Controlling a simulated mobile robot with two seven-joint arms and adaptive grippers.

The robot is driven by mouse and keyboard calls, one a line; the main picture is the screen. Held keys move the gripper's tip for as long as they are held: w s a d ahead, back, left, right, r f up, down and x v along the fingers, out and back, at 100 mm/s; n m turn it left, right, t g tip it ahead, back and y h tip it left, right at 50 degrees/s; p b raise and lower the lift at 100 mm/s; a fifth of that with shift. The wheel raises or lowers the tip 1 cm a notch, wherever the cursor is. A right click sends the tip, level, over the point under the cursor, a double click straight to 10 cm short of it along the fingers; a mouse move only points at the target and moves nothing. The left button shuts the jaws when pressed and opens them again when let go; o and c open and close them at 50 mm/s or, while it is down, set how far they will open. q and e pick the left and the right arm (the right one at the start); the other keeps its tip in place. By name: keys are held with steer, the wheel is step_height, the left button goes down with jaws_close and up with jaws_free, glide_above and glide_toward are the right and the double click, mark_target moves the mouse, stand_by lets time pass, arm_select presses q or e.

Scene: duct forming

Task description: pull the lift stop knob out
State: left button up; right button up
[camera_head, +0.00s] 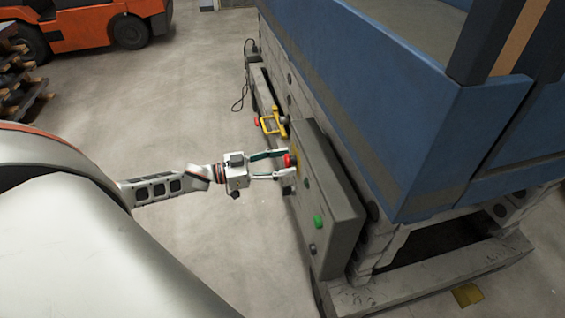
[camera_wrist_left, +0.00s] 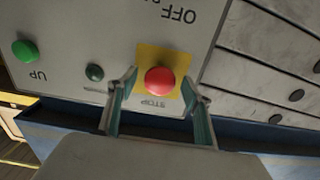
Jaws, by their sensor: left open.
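The red stop knob (camera_wrist_left: 159,81) sits on a yellow square plate on the grey control panel (camera_wrist_left: 60,30), with the word STOP printed beside it. In the head view the knob (camera_head: 288,160) is at the panel's far end. My left gripper (camera_head: 283,163) is open at the knob, with one finger on each side of it. In the left wrist view the fingers (camera_wrist_left: 161,90) stand apart, with gaps showing between them and the knob. I cannot tell how deep the fingertips reach. My right gripper is not in view.
The panel also carries a green UP button (camera_wrist_left: 25,51) and a small dark green one (camera_wrist_left: 95,73). An orange forklift (camera_head: 95,25) stands at the back left.

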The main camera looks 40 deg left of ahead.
arm_select(q)
steer(key=c, duration=1.4)
steer(key=shift+s+a+r+p, duration=0.1)
steer(key=shift+s+a+p, duration=0.25)
steer(key=shift+s+a, duration=0.15)
jaws_close()
steer(key=shift+s, duration=0.1)
steer(key=o, duration=1.4)
jaws_free()
steer(key=shift+s, duration=0.1)
steer(key=v, duration=1.2)
